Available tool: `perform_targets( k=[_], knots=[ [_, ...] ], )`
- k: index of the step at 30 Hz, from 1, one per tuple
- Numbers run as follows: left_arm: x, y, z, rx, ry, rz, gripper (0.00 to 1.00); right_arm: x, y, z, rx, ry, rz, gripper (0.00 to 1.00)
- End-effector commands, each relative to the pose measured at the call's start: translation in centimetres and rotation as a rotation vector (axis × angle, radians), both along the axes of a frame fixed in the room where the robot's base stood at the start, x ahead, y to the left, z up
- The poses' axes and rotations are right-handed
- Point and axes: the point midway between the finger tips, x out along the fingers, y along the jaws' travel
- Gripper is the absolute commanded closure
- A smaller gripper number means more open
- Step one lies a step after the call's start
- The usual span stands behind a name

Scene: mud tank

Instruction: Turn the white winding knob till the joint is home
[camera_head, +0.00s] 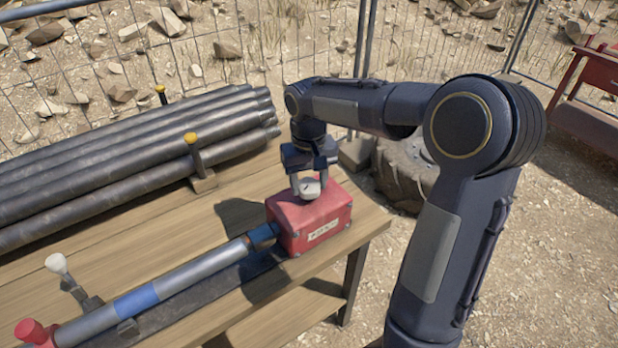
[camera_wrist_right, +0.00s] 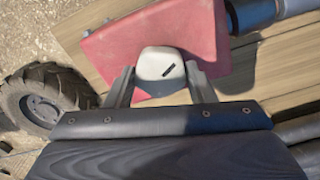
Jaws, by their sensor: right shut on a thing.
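The white winding knob (camera_head: 309,187) sits on top of a red box (camera_head: 328,226) at the right end of the wooden bench. My right gripper (camera_head: 309,184) comes down from above and is shut on the knob. In the right wrist view the knob (camera_wrist_right: 160,64) is between the two fingers, with a dark slot mark running at a slant. A grey tube with a blue band (camera_head: 137,301) lies along a dark rail and meets the box at a dark blue collar (camera_head: 262,236). Whether the joint there is fully closed cannot be told. My left gripper is not in view.
Several dark pipes (camera_head: 110,150) lie stacked at the back of the bench (camera_head: 362,222), held by posts with yellow tops. A pale-topped handle (camera_head: 57,264) and a red end piece (camera_head: 33,331) are at front left. A tyre (camera_head: 402,172) stands behind the bench, near a wire fence.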

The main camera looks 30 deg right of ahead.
Motion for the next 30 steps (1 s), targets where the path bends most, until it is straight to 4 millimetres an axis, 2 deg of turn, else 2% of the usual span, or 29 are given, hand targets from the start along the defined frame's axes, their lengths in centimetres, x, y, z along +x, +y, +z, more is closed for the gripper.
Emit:
perform_targets(
  k=[18,30],
  knots=[
    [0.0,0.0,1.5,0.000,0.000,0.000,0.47,0.1,0.0,0.2,-0.001,-0.004,-0.567,0.73],
    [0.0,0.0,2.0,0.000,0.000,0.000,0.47,0.1,0.0,0.1,-0.001,-0.004,-0.795,0.73]
  ],
)
